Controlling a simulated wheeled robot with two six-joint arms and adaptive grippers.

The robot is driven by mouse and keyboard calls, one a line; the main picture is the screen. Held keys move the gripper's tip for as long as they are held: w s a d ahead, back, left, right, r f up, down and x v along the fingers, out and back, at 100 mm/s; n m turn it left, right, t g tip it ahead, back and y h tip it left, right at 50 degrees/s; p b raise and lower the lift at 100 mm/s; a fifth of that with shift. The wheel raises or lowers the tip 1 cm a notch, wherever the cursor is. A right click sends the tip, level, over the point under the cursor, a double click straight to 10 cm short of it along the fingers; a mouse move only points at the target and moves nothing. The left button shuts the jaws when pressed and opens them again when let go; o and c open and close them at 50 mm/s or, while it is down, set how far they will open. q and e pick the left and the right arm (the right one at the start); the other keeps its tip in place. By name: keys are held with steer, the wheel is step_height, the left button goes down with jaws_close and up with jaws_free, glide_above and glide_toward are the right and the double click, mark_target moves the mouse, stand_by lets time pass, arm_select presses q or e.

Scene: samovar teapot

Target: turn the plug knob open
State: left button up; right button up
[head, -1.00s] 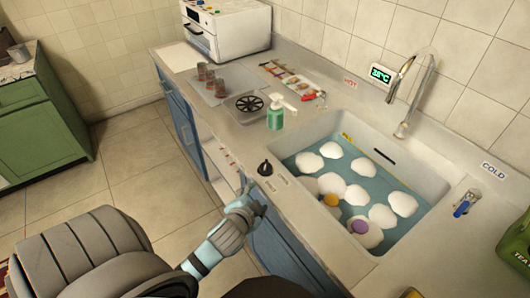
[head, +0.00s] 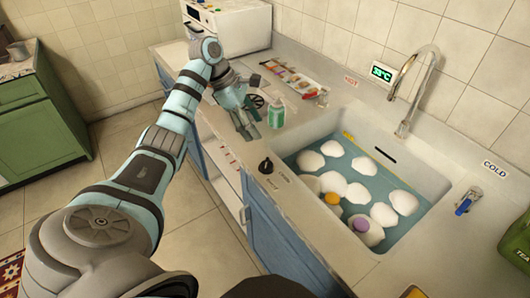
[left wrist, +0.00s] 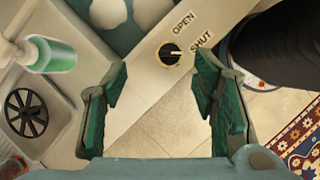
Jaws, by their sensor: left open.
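The plug knob (head: 266,166) is a small black dial on the counter's front strip, left of the sink. In the left wrist view the knob (left wrist: 170,54) sits beside the printed words OPEN and SHUT, and its pale mark points toward SHUT. My left gripper (head: 250,124) is open and empty above the counter, beyond the knob and near the green soap bottle. In the left wrist view its two green-padded fingers (left wrist: 160,88) are spread apart, with the knob ahead of them, not touched. My right gripper is not in view.
The sink (head: 438,176) holds water, white foam, and a yellow and a purple item. The green soap bottle (head: 276,114) stands close to my left gripper. A tall faucet (head: 407,105) and a blue COLD tap (head: 464,205) are farther right. The counter around the knob is clear.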

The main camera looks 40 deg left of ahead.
mark_target(266, 161)
arm_select(q)
steer(key=shift+g, duration=0.5)
steer(key=b+x, duration=0.3)
steer(key=x, duration=0.1)
steer(key=s+a+b+x, duration=0.1)
steer(key=b+x, duration=0.2)
steer(key=b, duration=0.1)
steer(key=f+b+x, duration=0.1)
steer(key=b+x, duration=0.2)
steer(key=x, duration=0.1)
steer(key=shift+s+a+f, duration=0.1)
steer(key=shift+s+f, duration=0.15)
steer(key=shift+f, duration=0.05)
steer(key=shift+w+f+y, duration=0.15)
steer(key=shift+f+y, duration=0.15)
steer(key=shift+d+f, duration=0.35)
steer(key=shift+d, duration=0.05)
steer(key=c, duration=1.2)
